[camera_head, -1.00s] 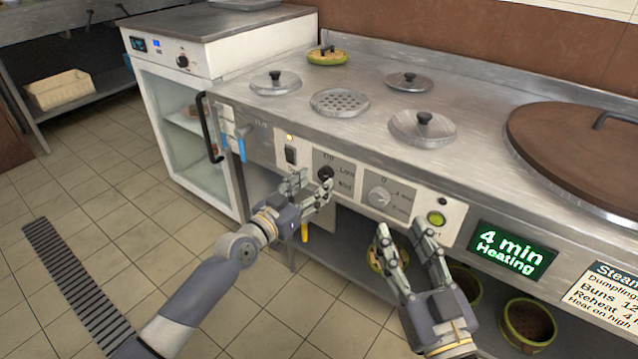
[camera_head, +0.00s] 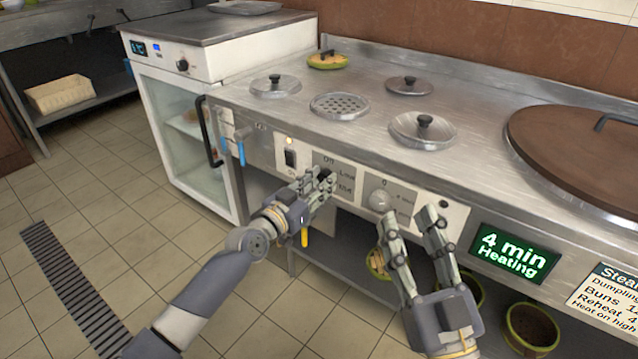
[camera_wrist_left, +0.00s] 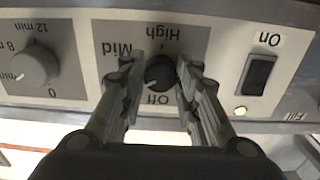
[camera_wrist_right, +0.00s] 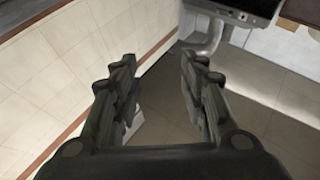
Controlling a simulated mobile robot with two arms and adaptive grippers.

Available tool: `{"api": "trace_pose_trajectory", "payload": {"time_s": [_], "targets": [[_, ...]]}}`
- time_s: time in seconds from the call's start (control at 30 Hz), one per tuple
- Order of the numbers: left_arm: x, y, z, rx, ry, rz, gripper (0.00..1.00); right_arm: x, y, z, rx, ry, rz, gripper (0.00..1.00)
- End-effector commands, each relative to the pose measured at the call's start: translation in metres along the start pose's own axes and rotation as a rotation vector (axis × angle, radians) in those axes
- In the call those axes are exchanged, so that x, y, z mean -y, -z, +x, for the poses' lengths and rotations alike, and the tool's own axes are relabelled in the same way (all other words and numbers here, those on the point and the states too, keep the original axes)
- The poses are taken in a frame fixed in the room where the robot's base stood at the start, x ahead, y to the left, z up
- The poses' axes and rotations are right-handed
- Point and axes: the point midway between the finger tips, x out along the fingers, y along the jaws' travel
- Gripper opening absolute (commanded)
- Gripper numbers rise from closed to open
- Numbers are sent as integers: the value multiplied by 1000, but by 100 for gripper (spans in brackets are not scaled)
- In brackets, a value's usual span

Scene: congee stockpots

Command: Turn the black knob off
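The black knob (camera_wrist_left: 160,72) sits on a light panel marked Off, Mid and High. In the left wrist view it lies between the two fingers of my left gripper (camera_wrist_left: 160,80), which are close against its sides. Its pale mark seems to be on the lower left, but its exact setting is hard to read. In the head view my left gripper (camera_head: 316,182) is at the panel and mostly covers the knob (camera_head: 323,173). My right gripper (camera_head: 410,218) is open and empty in front of the panel's right part; its spread fingers also show in the right wrist view (camera_wrist_right: 158,65).
A grey timer dial (camera_head: 381,199) is to the right of the knob, and a rocker switch (camera_head: 290,158) to its left. A green display (camera_head: 514,252) reads 4 min Heating. Lids (camera_head: 423,129) stand on the steel top. Pots (camera_head: 530,325) sit on the shelf below.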

Motion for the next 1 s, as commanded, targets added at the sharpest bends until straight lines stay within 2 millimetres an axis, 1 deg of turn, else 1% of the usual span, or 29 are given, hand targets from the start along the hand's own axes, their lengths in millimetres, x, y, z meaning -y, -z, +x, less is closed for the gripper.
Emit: {"api": "trace_pose_trajectory", "payload": {"time_s": [0.27,0.47,0.67,0.8,1.0], "targets": [[0,0,0,0,1,-19,6,0,0,0,-1,0,0,40],[0,-1,0,0,1,-101,6,0,4,-1,-23,0,1,40],[0,-1,0,1,1,-254,6,1,11,-1,-60,2,2,40],[-1,-1,0,1,1,-386,6,2,16,-1,-85,4,4,40],[-1,-1,0,1,1,-576,6,2,17,-1,-89,4,4,40]]}}
